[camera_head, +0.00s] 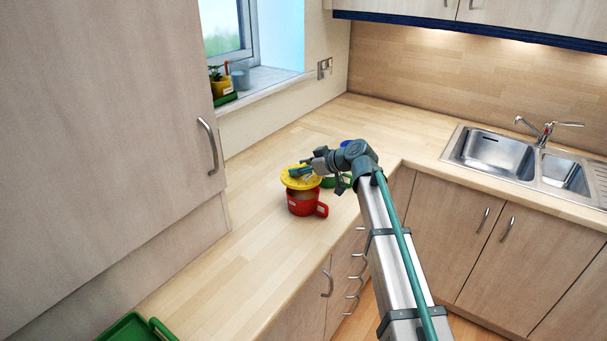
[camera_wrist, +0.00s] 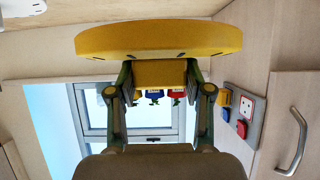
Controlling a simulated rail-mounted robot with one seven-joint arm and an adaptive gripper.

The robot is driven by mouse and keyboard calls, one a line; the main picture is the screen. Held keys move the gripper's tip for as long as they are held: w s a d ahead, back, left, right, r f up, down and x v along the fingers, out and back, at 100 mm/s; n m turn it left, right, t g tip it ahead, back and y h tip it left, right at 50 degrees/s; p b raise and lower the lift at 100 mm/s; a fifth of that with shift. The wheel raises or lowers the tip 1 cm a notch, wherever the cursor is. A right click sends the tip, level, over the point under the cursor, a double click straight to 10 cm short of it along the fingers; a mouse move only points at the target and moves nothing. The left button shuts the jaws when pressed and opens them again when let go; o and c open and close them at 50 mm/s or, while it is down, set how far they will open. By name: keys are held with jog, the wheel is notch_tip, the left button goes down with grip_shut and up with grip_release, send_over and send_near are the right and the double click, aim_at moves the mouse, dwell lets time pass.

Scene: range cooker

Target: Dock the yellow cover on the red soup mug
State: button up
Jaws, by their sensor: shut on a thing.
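The red soup mug (camera_head: 302,208) stands upright on the wooden worktop, with its handle towards the lower right. The yellow cover (camera_head: 298,183) is over the mug's top in the head view, set slightly to the left. It hides part of the mug's rim, and I cannot tell whether they touch. My gripper (camera_head: 302,171) is shut on the cover. In the wrist view, the yellow cover (camera_wrist: 160,40) is a wide disc, with its yellow grip block (camera_wrist: 160,75) between my two fingers. The mug does not show in the wrist view.
A green object (camera_head: 338,182) lies close to the mug, partly hidden by my arm. A green tray (camera_head: 135,329) is at the front left. A tall cabinet (camera_head: 110,120) bounds the left; the sink (camera_head: 495,150) is at the right. Worktop in front of the mug is clear.

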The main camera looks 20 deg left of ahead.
aim_at(303, 180)
jog(key=shift+w, duration=0.65)
jog(key=shift+s+f, duration=0.15)
jog(key=shift+f, duration=0.4)
jog(key=shift+f+b, duration=0.55)
jog(key=shift+f, duration=1.65)
jog(key=shift+b, duration=0.95)
jog(key=shift+f+b, duration=0.6)
jog(key=shift+f, duration=0.05)
jog(key=o, duration=0.9)
jog(key=shift+d+r, duration=0.1)
